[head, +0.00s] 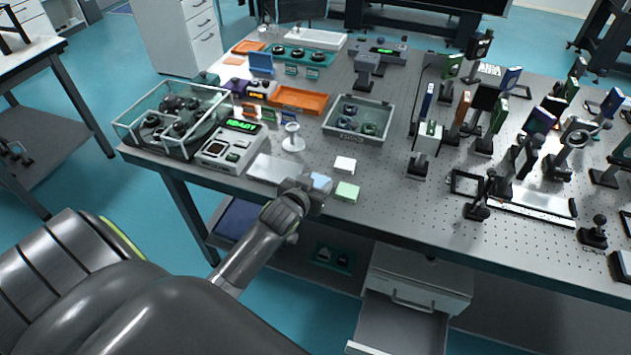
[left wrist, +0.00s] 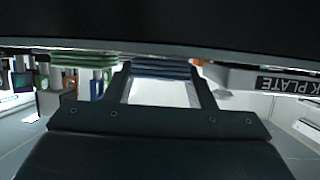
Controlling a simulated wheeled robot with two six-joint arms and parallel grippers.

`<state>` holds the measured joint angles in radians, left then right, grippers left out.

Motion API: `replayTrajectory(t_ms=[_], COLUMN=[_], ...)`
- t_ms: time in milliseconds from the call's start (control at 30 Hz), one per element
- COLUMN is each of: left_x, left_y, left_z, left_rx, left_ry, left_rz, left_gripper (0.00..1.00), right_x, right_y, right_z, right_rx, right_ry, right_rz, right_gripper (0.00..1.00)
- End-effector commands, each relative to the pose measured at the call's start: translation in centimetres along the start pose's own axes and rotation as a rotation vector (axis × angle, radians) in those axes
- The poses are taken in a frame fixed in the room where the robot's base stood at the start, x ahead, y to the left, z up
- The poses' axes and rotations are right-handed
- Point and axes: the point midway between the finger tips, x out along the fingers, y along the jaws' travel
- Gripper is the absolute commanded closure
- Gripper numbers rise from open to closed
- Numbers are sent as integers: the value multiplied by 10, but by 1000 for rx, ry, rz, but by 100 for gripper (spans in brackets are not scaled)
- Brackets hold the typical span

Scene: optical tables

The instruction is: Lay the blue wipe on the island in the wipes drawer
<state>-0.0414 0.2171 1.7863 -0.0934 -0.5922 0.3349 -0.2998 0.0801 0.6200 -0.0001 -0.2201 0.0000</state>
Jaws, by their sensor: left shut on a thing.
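The blue wipe (head: 321,181) is at the front edge of the island (head: 400,222), right at my left gripper (head: 314,187). In the left wrist view the folded blue wipe stack (left wrist: 163,66) lies between the two fingers of my left gripper (left wrist: 163,76), which is shut on blue wipe material. I cannot tell whether it is lifted clear of the top. An open, empty-looking drawer (head: 400,328) sticks out of the grey cabinet under the island; its label is not visible, so I cannot tell whether it is the wipes drawer. My right gripper is not in view.
A green wipe stack (head: 347,191) and a white one (head: 344,164) stand close to the right of my left gripper. A flat pale plate (head: 272,169) lies to its left. Optics mounts crowd the island's right side. Floor is free left of the drawer.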

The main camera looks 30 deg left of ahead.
Motion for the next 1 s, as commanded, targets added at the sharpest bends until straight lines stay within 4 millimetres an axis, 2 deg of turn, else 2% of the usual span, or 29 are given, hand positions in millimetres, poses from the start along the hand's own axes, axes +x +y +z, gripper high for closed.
replayTrajectory(t_ms=[333, 367, 500, 1000], left_x=[2, 2, 2, 2], left_y=[0, 0, 0, -1], left_z=[5, 4, 4, 4], left_rx=[-1, -1, -1, 3], left_ry=[0, 0, 0, 0], left_rz=[0, 0, 0, -1], left_gripper=[71, 46, 28, 28], right_x=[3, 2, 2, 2], right_y=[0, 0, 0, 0], right_z=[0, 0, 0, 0], right_rx=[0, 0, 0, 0], right_ry=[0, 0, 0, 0], right_rz=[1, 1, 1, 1], right_gripper=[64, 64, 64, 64])
